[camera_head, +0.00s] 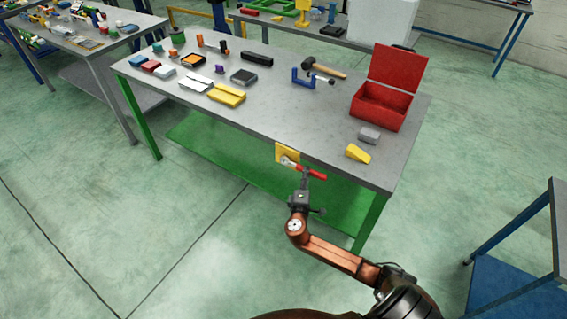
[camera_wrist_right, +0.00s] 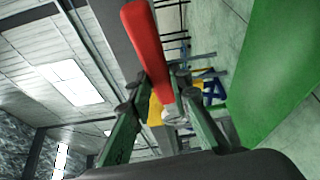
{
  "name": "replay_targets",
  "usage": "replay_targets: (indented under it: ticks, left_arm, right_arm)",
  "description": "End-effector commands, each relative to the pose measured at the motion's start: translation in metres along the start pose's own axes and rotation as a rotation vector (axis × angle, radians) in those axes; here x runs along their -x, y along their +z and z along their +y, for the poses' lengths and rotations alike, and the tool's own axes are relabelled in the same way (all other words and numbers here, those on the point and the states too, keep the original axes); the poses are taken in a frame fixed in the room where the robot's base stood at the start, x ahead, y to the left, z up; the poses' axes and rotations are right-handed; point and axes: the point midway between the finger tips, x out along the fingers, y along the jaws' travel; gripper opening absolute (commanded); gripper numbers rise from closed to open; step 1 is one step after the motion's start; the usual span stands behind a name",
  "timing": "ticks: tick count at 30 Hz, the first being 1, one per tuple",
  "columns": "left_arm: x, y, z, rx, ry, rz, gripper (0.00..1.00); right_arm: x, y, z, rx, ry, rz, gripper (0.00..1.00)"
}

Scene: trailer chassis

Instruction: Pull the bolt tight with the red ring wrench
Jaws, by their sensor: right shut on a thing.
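The red ring wrench (camera_head: 316,174) is at the front edge of the workbench, held by my right gripper (camera_head: 305,176). Its ring end is at the bolt (camera_head: 287,161) on a yellow plate (camera_head: 281,151) fixed at the bench's front edge. I cannot tell whether the ring sits fully around the bolt head. In the right wrist view, the red wrench handle (camera_wrist_right: 147,45) runs between my right fingers (camera_wrist_right: 160,95), which are closed on it. The yellow plate (camera_wrist_right: 155,110) and a pale round end show behind. My left gripper is not in view.
The grey bench top (camera_head: 290,125) carries a red open box (camera_head: 381,105), a yellow wedge (camera_head: 358,153), a grey block (camera_head: 369,135), a hammer (camera_head: 322,67), a blue clamp (camera_head: 303,79) and several small items. A green lower shelf (camera_head: 230,160) lies beneath. Floor in front is clear.

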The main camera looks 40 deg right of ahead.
Motion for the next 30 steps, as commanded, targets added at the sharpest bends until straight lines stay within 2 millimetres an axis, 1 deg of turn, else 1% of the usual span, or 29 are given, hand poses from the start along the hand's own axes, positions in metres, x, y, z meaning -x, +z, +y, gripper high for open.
replay_targets:
  ticks: [11, 19, 30]
  left_arm:
    - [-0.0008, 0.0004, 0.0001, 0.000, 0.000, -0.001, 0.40]
    - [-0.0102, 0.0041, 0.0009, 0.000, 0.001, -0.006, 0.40]
    - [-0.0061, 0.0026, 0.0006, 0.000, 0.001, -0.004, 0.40]
  right_arm:
    - [-0.0002, -0.0003, 0.0016, -0.006, 0.004, 0.000, 0.00]
    - [-0.0002, -0.0009, -0.0036, -0.030, 0.014, 0.000, 0.00]
    - [-0.0003, -0.0006, 0.0004, -0.026, 0.012, 0.000, 0.00]
